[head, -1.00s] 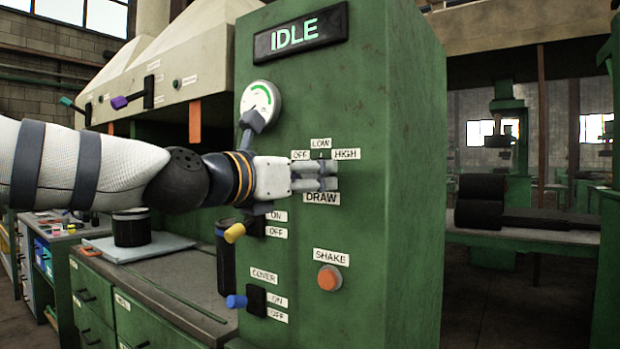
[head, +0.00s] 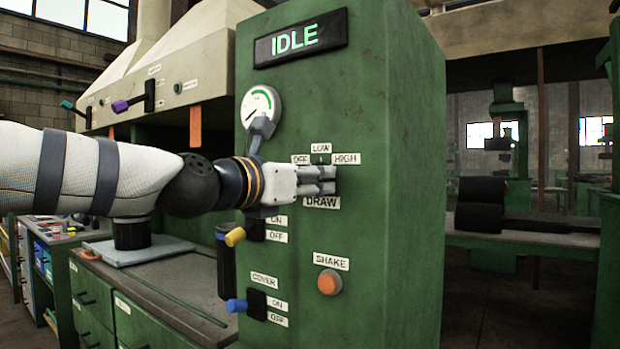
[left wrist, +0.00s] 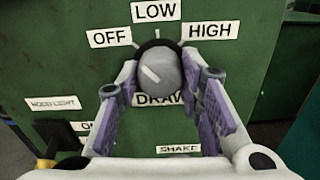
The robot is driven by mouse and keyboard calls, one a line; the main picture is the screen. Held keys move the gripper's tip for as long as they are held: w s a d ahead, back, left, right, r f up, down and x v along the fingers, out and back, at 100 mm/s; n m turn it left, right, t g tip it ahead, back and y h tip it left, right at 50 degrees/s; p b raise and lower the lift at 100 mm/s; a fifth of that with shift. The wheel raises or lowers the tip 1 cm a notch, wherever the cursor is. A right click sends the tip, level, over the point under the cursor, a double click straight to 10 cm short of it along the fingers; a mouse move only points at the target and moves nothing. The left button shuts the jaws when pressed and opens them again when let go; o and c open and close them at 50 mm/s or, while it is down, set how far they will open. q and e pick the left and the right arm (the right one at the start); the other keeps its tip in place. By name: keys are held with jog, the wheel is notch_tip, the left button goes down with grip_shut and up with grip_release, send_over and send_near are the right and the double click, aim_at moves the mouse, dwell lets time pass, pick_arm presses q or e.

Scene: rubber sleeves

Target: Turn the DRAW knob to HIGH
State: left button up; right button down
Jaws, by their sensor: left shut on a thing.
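The DRAW knob (left wrist: 160,70) is a grey round knob on a dark base in the left wrist view. OFF, LOW and HIGH labels arc above it, and the DRAW label (head: 322,203) is below. A white line on its face slants to the upper left, on the OFF side. My left gripper (head: 323,181) is at the panel with its fingers on both sides of the knob, shut on it. In the head view the fingers hide the knob. My right gripper is in neither view.
The green cabinet (head: 410,150) carries an IDLE display (head: 300,40), a round gauge (head: 258,106), an orange SHAKE button (head: 329,282), a yellow-handled lever (head: 235,236) and a blue-handled COVER lever (head: 238,305).

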pick_arm(q)
jog(key=m+p, duration=0.2)
jog(key=m, duration=1)
jog(key=shift+r+p, duration=0.15)
jog(key=shift+p, duration=0.15)
jog(key=shift+a+m, duration=0.1)
jog(key=shift+m, duration=2.4)
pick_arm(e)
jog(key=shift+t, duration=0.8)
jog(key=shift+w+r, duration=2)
pick_arm(q)
jog(key=shift+w, duration=0.1)
jog(key=o, duration=1.2)
jog(key=shift+c, duration=0.2)
